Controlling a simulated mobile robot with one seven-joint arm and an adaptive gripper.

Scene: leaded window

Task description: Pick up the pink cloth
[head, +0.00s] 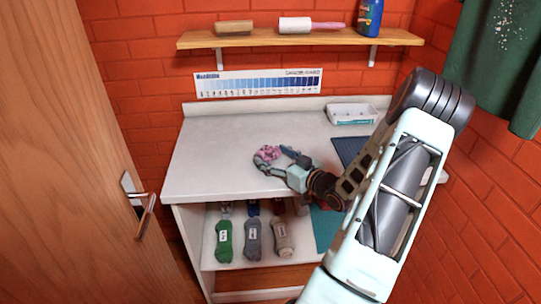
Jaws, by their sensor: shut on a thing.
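The pink cloth (268,153) is a small crumpled pink and purple bundle over the white counter, left of centre in the head view. My gripper (269,160) reaches in from the right, with its fingers around the cloth and shut on it. Part of the cloth is hidden by the fingers. I cannot tell whether the cloth still touches the counter. A small dark blue thing (288,152) shows just right of the cloth, partly behind my gripper.
The white counter (215,160) is clear on its left. A wooden door (75,150) stands at left; a wall shelf (300,38) hangs above.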

